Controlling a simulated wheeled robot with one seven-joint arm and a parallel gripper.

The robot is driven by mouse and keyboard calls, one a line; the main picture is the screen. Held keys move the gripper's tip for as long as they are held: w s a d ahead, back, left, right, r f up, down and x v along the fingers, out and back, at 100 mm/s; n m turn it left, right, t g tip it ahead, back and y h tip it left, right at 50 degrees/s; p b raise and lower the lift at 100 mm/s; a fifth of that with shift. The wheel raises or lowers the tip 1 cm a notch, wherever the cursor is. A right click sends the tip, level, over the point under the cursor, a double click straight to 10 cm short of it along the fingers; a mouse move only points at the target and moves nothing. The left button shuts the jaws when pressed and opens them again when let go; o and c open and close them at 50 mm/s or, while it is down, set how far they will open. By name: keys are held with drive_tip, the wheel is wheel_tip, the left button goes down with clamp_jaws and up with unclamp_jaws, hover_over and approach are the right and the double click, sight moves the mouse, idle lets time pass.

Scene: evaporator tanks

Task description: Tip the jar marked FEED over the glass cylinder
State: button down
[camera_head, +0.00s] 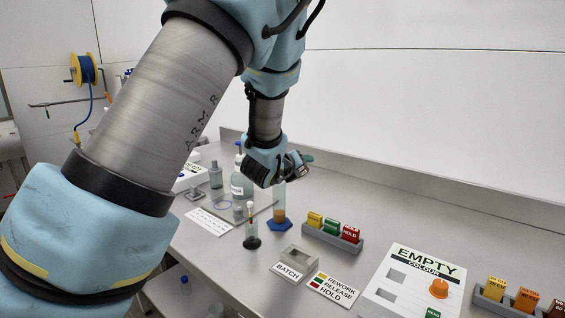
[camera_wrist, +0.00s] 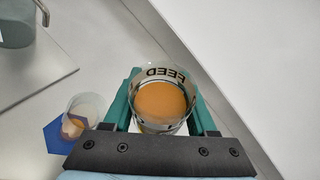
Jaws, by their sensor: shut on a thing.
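The jar marked FEED (camera_wrist: 160,76) is in the wrist view, with its open mouth toward the camera and orange liquid inside. My gripper (camera_wrist: 163,98) is shut on it, with green fingers on both sides. The glass cylinder (camera_wrist: 87,104) stands to the left of the jar, apart from it in that view, on a blue hexagonal base. In the head view the cylinder (camera_head: 279,194) stands on the bench with orange liquid low inside, just below my gripper (camera_head: 290,166). The jar is not clear there, and I cannot tell its exact tilt.
A rack of coloured tags (camera_head: 333,232), a BATCH tray (camera_head: 296,262) and an EMPTY board (camera_head: 410,285) lie to the right. A wall runs behind.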

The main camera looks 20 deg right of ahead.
drive_tip(key=shift+s+d+r+n+h+b, duration=0.1)
drive_tip(key=shift+r+n+h+b, duration=0.5)
drive_tip(key=shift+b, duration=0.95)
drive_tip(key=shift+s+d+r+n+h+b, duration=0.1)
drive_tip(key=shift+r+n+h+b, duration=0.2)
drive_tip(key=shift+n+b, duration=0.95)
idle(5.2)
